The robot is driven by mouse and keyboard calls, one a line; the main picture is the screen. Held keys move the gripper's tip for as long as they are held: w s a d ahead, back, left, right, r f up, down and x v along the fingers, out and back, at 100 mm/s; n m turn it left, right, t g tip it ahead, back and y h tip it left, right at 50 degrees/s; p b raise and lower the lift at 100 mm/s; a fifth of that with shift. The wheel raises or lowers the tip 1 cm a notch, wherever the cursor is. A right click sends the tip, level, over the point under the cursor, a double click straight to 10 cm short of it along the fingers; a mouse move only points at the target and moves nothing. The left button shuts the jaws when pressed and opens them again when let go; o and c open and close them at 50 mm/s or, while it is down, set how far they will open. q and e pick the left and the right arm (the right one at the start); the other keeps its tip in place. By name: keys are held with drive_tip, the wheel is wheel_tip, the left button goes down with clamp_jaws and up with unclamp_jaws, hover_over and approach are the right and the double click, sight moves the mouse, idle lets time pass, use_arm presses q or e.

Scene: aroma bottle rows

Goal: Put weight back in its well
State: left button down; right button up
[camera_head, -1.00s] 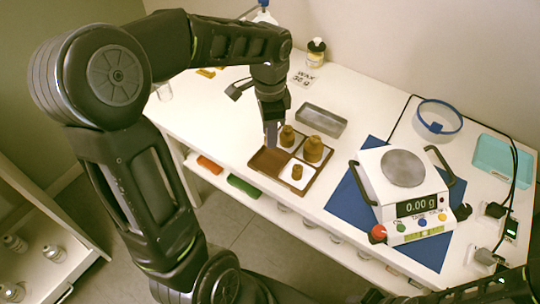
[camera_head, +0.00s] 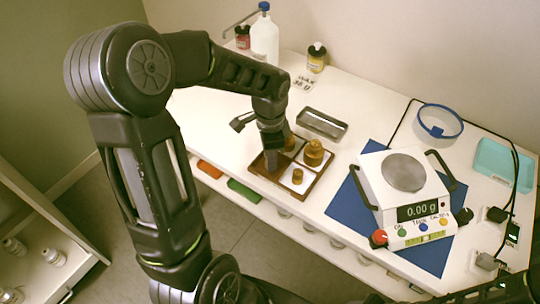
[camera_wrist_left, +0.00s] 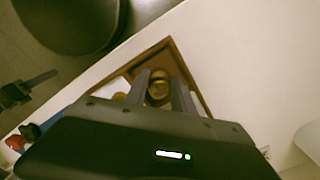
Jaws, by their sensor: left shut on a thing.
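A wooden tray (camera_head: 316,187) with square wells stands on the white table. A large brass weight (camera_head: 313,153) and a small one (camera_head: 297,177) stand in its right-hand wells. Another brass weight (camera_head: 290,142) shows partly behind my left gripper (camera_head: 270,160). That gripper points down at the tray's left well, which has a brown floor. In the left wrist view, the left gripper (camera_wrist_left: 160,88) is shut on a brass weight (camera_wrist_left: 158,90) over the tray (camera_wrist_left: 185,58). The head view hides this held weight, and I cannot tell whether it touches the well floor.
A white scale (camera_head: 405,185) reading 0.00 g stands on a blue mat (camera_head: 350,208) to the right. A grey metal tray (camera_head: 322,123) lies behind the wooden tray. A white bottle (camera_head: 265,40) and a small yellow-labelled jar (camera_head: 316,58) stand at the back.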

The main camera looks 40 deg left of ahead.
use_arm(q)
drive_tip(key=shift+f, duration=0.15)
drive_tip(key=c, duration=1.3)
unclamp_jaws()
drive_tip(key=shift+c, duration=0.2)
wheel_tip(320, 180, up, 12)
drive_tip(key=shift+r+p, duration=0.2)
drive_tip(key=shift+p, duration=0.1)
